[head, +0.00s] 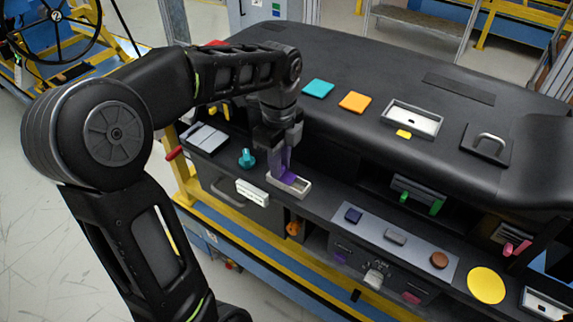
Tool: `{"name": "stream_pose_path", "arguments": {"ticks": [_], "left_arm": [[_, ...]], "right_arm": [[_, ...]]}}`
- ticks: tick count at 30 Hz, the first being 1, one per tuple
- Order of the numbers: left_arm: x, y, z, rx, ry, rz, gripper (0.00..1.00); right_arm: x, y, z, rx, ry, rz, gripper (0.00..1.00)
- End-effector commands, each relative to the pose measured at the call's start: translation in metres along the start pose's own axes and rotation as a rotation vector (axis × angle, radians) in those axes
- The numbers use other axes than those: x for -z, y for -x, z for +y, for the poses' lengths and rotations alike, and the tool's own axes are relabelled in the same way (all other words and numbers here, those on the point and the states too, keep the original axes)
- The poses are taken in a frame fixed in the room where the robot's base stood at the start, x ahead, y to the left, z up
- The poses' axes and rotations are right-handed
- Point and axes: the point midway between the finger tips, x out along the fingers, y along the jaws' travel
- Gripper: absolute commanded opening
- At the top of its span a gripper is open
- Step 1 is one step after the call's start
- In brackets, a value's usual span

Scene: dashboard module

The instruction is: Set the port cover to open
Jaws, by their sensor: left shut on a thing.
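A small white-rimmed port (302,190) is set in the ledge of the dashboard module, left of the middle. A purple cover (286,178) stands tilted up from inside its rim. My left gripper (283,158) reaches down over the port from above and is shut on the purple cover. The gripper's fingers partly hide the cover's upper part and the far side of the port. My right gripper does not show.
A teal knob (247,159) stands just left of the port, and a white vent (252,192) lies in front. Blue, grey and brown buttons (439,260) line the ledge to the right. The black dashboard top (350,70) rises behind, with a metal handle (487,143).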

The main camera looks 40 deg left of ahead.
Motion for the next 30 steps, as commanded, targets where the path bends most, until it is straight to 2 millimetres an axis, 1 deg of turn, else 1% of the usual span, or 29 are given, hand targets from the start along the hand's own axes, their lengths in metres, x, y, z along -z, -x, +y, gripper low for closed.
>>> {"name": "stream_pose_path", "arguments": {"ticks": [1,3,11,12,19,26,30], "left_arm": [[-0.0043,0.0016,-0.0009,0.004,0.002,-0.001,0.0],[-0.0065,0.0013,-0.0009,0.004,0.001,0.0,0.0],[-0.0074,0.001,-0.0009,0.005,0.0,-0.002,0.0],[-0.0073,0.001,-0.0009,0.005,0.0,-0.002,0.23],[-0.0067,0.0006,-0.0006,0.003,0.0,-0.001,0.42],[-0.0065,0.0004,-0.0004,0.002,0.0,0.0,0.42],[-0.0065,0.0054,-0.001,0.004,0.0,0.0,0.42]], "right_arm": [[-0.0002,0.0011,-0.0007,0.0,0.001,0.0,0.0],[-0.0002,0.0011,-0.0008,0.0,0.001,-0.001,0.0],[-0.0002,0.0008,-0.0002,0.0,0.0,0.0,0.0],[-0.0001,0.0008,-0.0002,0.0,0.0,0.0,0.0],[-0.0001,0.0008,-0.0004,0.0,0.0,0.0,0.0],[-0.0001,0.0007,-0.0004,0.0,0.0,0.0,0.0],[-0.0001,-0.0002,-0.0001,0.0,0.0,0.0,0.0]]}}
